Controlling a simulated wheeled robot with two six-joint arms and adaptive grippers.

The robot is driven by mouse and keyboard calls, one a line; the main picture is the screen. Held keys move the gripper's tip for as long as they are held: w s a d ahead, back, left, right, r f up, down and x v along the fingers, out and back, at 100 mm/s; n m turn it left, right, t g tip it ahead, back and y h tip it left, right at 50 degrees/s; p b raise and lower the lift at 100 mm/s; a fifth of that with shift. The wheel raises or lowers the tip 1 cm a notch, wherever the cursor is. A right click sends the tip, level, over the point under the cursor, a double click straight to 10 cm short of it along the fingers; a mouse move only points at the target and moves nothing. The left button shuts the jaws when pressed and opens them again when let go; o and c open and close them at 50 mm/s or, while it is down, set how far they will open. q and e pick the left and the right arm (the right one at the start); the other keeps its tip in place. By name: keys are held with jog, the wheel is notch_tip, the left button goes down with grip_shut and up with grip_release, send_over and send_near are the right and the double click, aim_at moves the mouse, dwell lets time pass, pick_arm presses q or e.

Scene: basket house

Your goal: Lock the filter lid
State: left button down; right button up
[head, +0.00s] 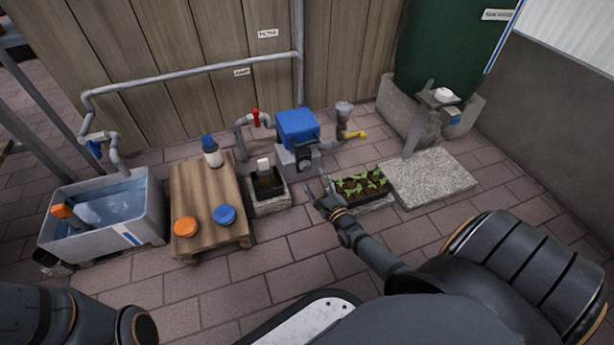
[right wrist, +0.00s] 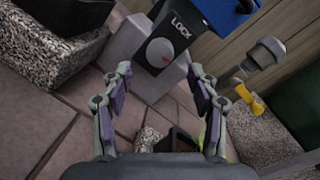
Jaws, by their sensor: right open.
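The filter is a grey block with a blue lid (head: 297,125) on top; the lid looks shut. A dark plate on its front reads LOCK in the right wrist view, above a round grey knob (right wrist: 160,52) with a small red mark. My right gripper (head: 320,188) is open and empty, in front of and below the filter. In the right wrist view its spread fingers (right wrist: 160,78) point at the knob, which shows between and beyond the tips, apart from them. My left gripper is out of view; only part of my left arm shows at bottom left.
A planter with seedlings (head: 361,186) lies close to my right gripper. A stone box (head: 271,206) stands left of the filter. A yellow-handled valve (head: 355,134) is right of it, a red-handled one (head: 256,117) left. A wooden table (head: 203,202) holds orange and blue caps.

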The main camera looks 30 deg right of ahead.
aim_at(307, 169)
jog(key=w, duration=0.1)
jog(key=w+b, duration=0.1)
jog(key=w, duration=0.1)
jog(key=w+b, duration=0.1)
jog(key=shift+w+d+f, duration=0.2)
jog(key=shift+w+d, duration=0.05)
jog(key=shift+d, duration=0.05)
jog(key=shift+w+r, duration=0.1)
jog(key=shift+w, duration=0.25)
jog(key=c, duration=1.2)
